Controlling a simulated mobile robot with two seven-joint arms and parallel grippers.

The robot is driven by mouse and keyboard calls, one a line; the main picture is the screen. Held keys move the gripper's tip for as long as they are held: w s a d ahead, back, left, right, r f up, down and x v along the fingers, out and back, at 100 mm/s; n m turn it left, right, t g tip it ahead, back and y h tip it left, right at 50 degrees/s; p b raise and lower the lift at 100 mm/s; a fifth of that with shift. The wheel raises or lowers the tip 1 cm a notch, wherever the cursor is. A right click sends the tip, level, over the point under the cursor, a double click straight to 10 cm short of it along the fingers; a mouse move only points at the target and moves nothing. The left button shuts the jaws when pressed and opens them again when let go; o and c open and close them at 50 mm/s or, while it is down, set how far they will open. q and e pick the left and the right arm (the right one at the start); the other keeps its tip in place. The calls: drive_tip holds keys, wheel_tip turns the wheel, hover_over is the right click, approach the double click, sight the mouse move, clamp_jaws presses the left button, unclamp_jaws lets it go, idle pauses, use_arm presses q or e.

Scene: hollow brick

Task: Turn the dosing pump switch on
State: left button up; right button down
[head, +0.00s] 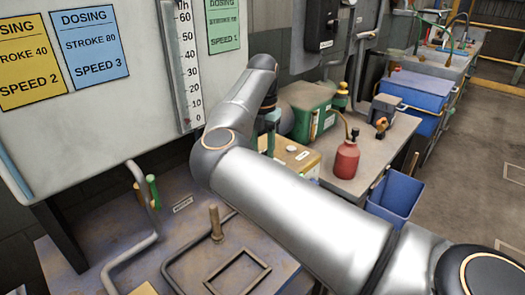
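My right arm crosses the view from the lower right, bends at the left and folds back to a dark wrist. The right gripper (268,135) is at the end of that wrist, mostly hidden behind my own arm; its fingers cannot be made out. I cannot tell which box is the dosing pump, and no switch is clearly visible. My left gripper is not in view.
A red bottle (346,160) stands on the bench (378,150) to the right. A blue bin (396,192) is below its edge. A tank with a scale (188,70) and dosing cards (88,45) is at left. Bent pipes (135,255) rise from the near surface.

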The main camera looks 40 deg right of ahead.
drive_tip(key=shift+m, duration=1.7)
drive_tip(key=shift+c, duration=2.3)
unclamp_jaws()
wheel_tip(320, 180, up, 13)
drive_tip(key=shift+f, duration=0.2)
drive_tip(key=shift+f, duration=0.1)
